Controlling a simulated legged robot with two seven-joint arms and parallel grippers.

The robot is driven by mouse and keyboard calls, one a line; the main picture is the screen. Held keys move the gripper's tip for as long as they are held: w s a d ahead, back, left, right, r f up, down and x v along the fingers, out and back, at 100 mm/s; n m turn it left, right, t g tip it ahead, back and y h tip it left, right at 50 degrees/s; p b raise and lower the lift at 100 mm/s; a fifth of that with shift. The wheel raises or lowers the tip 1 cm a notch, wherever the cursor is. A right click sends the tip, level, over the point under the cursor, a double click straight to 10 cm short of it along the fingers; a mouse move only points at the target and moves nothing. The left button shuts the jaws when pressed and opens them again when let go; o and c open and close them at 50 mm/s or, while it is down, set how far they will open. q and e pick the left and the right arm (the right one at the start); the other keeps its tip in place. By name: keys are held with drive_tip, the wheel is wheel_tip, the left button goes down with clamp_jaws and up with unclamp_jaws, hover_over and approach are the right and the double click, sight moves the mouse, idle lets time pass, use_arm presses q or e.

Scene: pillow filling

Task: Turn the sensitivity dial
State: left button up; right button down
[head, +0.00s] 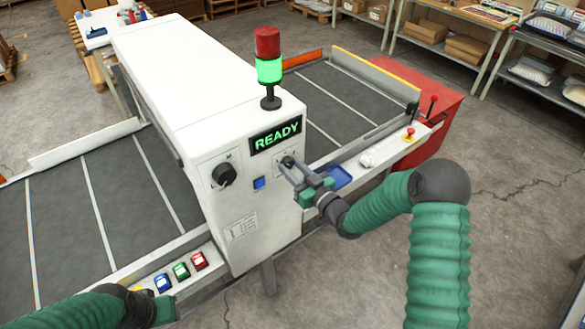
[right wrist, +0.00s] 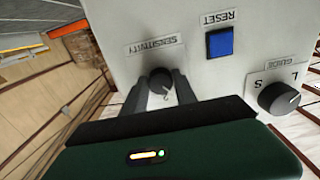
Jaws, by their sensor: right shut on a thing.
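The sensitivity dial (right wrist: 160,80) is a small dark knob on the white machine's panel, under the label SENSITIVITY in the right wrist view. In the head view the dial (head: 288,161) sits below the READY display. My right gripper (right wrist: 160,92) is shut on the dial, with one finger on each side; it also shows in the head view (head: 291,167). Part of the dial is hidden by the fingers. My left arm enters at the lower left of the head view; its gripper's fingers are not clearly visible.
A larger black guide dial (head: 225,174) and a blue reset button (head: 259,183) are on the same panel. A lit green signal lamp (head: 270,70) stands on the machine (head: 190,80). Conveyor belts (head: 110,190) extend both sides. Blue, green and red buttons (head: 181,271) sit near my left arm.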

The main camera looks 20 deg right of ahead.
drive_tip(key=shift+m, duration=0.4)
drive_tip(key=m, duration=0.2)
drive_tip(key=shift+m, duration=2.2)
drive_tip(key=c, duration=1.3)
unclamp_jaws()
drive_tip(key=o, duration=0.3)
